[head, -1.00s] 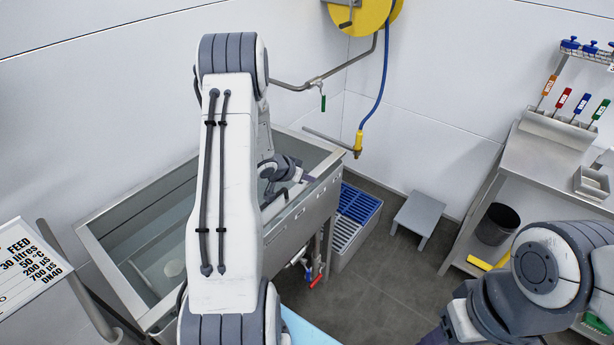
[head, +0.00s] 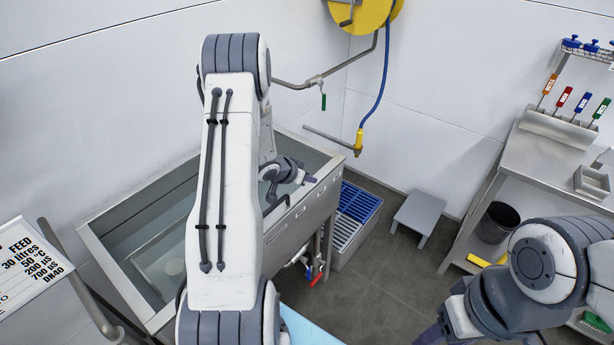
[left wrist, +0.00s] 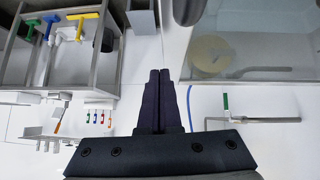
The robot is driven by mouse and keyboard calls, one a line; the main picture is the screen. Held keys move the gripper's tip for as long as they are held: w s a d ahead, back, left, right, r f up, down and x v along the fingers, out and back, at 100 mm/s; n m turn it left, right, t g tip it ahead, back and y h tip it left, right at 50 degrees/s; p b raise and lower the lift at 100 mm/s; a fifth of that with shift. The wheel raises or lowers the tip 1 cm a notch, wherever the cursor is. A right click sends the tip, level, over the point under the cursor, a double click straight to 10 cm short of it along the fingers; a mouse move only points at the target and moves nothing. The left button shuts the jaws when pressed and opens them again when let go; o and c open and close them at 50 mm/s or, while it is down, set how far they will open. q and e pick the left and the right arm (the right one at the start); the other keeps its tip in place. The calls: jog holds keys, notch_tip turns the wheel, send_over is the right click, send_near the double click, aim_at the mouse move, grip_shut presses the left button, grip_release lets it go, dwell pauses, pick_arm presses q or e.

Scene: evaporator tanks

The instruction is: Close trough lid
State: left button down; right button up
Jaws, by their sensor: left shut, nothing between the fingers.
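The steel trough (head: 298,222) stands left of centre in the head view, with its top open and its inside showing. I cannot pick out a separate lid, and my left arm hides the trough's middle. My left gripper (head: 311,180) is over the trough's right end, near the front rim. In the left wrist view its dark fingers (left wrist: 160,76) are together and empty, with the trough's steel edge to their right. I cannot tell if they touch the trough. My right gripper (head: 432,336) shows only partly at the bottom edge, its fingers unclear.
A blue and grey crate (head: 352,222) and a small grey stool (head: 418,215) stand right of the trough. A wall pipe with a green handle (head: 323,102) and a blue hose (head: 384,85) are behind. A steel bench (head: 545,165) is at right. Floor between is clear.

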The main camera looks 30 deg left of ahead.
pick_arm(q)
jog(key=d+r+b+v, duration=0.1)
jog(key=v, duration=0.9)
jog(key=shift+a+r, duration=0.2)
jog(key=shift+a, duration=0.1)
pick_arm(e)
jog(key=shift+a+r, duration=0.1)
jog(key=shift+r, duration=0.15)
pick_arm(q)
jog(key=shift+w, duration=0.1)
jog(key=s+d+r+m+g+y, duration=0.1)
jog(key=d+r, duration=0.2)
jog(key=d, duration=0.6)
jog(key=d+r+m+g+y, duration=0.1)
jog(key=d+r+g, duration=0.15)
jog(key=d, duration=0.65)
jog(key=s+d+r+m+g, duration=0.1)
jog(key=s+d, duration=0.4)
jog(key=s, duration=0.3)
jog(key=s+d+r+m+g+h, duration=0.1)
jog(key=s+d+m+g, duration=0.1)
jog(key=s+d, duration=0.3)
jog(key=s+d+r+m+g+b, duration=0.1)
jog(key=s+d, duration=0.4)
jog(key=s, duration=0.7)
jog(key=shift+r+m+g, duration=0.15)
jog(key=shift+m+g, duration=0.15)
jog(key=shift+g, duration=0.45)
pick_arm(e)
jog(key=shift+f, duration=0.6)
